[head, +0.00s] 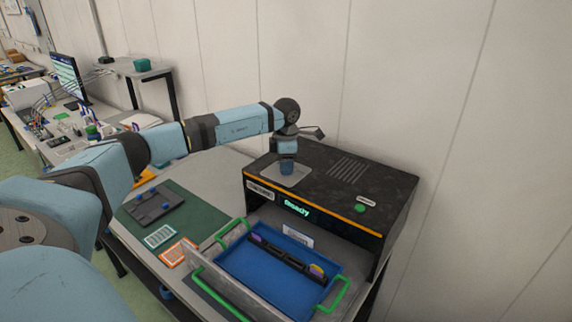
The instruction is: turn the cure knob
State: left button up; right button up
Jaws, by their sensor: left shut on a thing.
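The cure knob (287,168) is a small blue knob on a pale plate (297,181) on top of a black machine (325,190). My left arm reaches in from the left above the machine. My left gripper (287,157) points down over the plate and is shut on the knob, which it partly hides. The knob's exact angle cannot be made out. A lit green display (296,207) on the machine's front seems to read "Ready". My right gripper is out of view.
A green button (359,208) sits at the machine's top right. A blue tray (245,262) with green handles stands before its open front, holding a dark rack (285,256). A green mat (190,201) lies to the left. A wall stands behind.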

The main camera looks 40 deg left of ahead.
pick_arm(q)
jog(key=o, duration=0.9)
notch_tip(320, 180, up, 14)
jog(key=shift+f+b, duration=0.1)
jog(key=shift+b, duration=0.45)
